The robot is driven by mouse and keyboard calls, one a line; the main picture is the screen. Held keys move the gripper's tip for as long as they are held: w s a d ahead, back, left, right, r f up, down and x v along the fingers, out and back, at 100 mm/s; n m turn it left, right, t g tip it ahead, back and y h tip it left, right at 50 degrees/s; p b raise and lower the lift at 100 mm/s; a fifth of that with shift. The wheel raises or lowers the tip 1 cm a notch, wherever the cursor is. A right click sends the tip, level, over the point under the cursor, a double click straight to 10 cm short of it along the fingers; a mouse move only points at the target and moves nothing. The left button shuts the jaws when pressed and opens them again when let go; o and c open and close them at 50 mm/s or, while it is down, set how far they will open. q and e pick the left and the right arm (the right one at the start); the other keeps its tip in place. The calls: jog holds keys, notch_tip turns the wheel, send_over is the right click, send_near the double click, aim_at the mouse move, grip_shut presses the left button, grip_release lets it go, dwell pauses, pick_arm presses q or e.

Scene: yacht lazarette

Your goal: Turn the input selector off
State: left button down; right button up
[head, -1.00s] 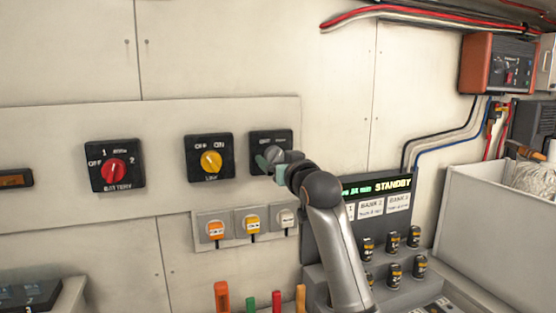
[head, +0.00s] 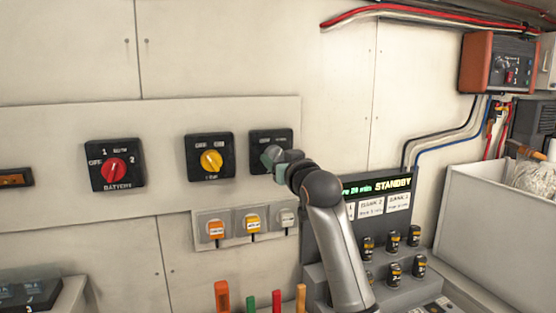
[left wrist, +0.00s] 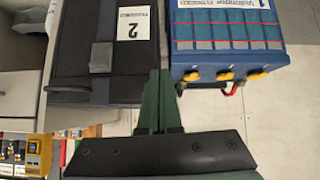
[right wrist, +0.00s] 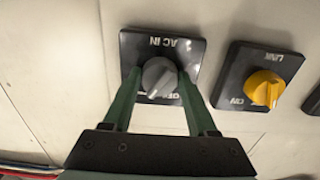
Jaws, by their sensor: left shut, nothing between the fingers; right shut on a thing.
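The input selector (right wrist: 160,76) is a grey round knob on a black square plate lettered "AC IN" and "OFF". The right wrist view shows it upside down. In the head view its black plate (head: 258,136) is at the right end of the wall panel, and my gripper hides most of the knob. My right gripper (head: 272,156) is shut on the knob, with a finger on each side of it in the right wrist view. My left gripper (left wrist: 158,76) is shut and empty, in front of a black case and a blue battery.
Left of the selector are a yellow LINK knob (head: 211,160) and a red BATTERY knob (head: 114,170). Sockets with plugs (head: 252,224) sit just below. A STANDBY display (head: 378,186) stands right of my right arm. A white bin (head: 487,215) is farther right.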

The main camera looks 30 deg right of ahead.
jog(key=n, duration=0.5)
jog(key=shift+d+r+n, duration=0.1)
jog(key=shift+d+n, duration=0.05)
jog(key=shift+n, duration=0.15)
jog(key=n, duration=0.6)
dwell(0.6)
jog(key=o, duration=1.4)
jog(key=shift+c, duration=0.2)
jog(key=b+v, duration=0.3)
jog(key=v, duration=0.9)
jog(key=shift+s, duration=0.35)
